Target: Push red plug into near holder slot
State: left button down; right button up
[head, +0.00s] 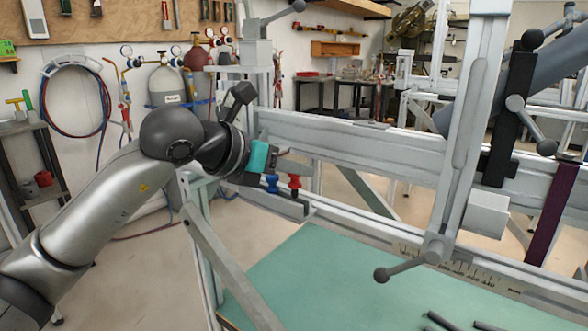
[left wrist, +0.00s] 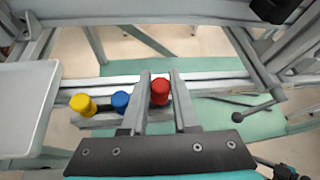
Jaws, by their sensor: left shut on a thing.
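My left gripper (head: 292,167) is shut on the red plug (head: 295,181). In the left wrist view, the red plug (left wrist: 160,91) sits between the two grey fingers (left wrist: 160,100). The holder is a grey bar (head: 287,206) on the frame, and it also shows below the plugs in the left wrist view (left wrist: 98,120). The red plug is upright at the bar; I cannot tell how deep its lower end is. A blue plug (head: 271,184) stands beside it, also seen in the left wrist view (left wrist: 120,103). A yellow plug (left wrist: 82,104) stands farther left. My right gripper is out of view.
A grey upright post (head: 462,130) with a clamp lever (head: 405,270) stands to the right on the rail (head: 370,145). A green table top (head: 320,275) lies below, with dark rods (head: 440,321) at its front. A light grey panel (left wrist: 28,105) is at left in the wrist view.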

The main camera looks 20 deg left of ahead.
pick_arm(q)
jog(key=shift+f+b, duration=1.2)
jog(key=shift+f, duration=0.15)
dwell(0.6)
jog(key=c, duration=0.6)
grip_release()
jog(key=v, duration=1.5)
jog(key=shift+p, duration=0.3)
jog(key=shift+r, duration=0.1)
